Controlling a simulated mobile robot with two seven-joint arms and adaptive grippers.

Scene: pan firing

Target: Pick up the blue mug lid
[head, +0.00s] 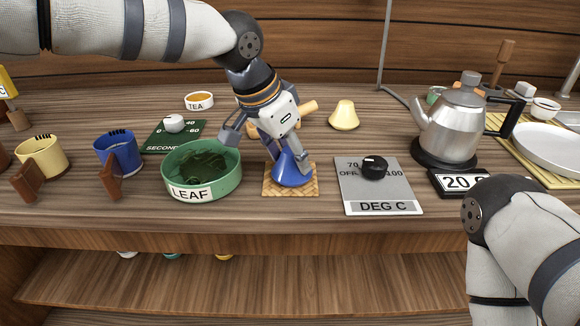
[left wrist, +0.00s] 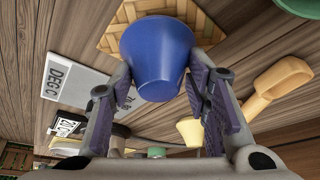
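The blue mug lid (head: 291,176), a blue cone, sits on a woven mat (head: 311,190) in the middle of the counter. My left gripper (head: 287,166) reaches down over it, with a finger on either side. In the left wrist view the lid (left wrist: 158,55) is between the two fingers (left wrist: 160,80), which lie close against its sides. Whether they press on it cannot be told. The matching blue mug (head: 118,152) stands at the left. My right arm shows at the lower right; its gripper is out of view.
A green LEAF bowl (head: 201,187) stands just left of the mat. A grey DEG C dial board (head: 378,190) lies right of it. A yellow lid (head: 344,116) and a wooden scoop (left wrist: 275,84) are behind. A kettle (head: 454,128) stands at the right.

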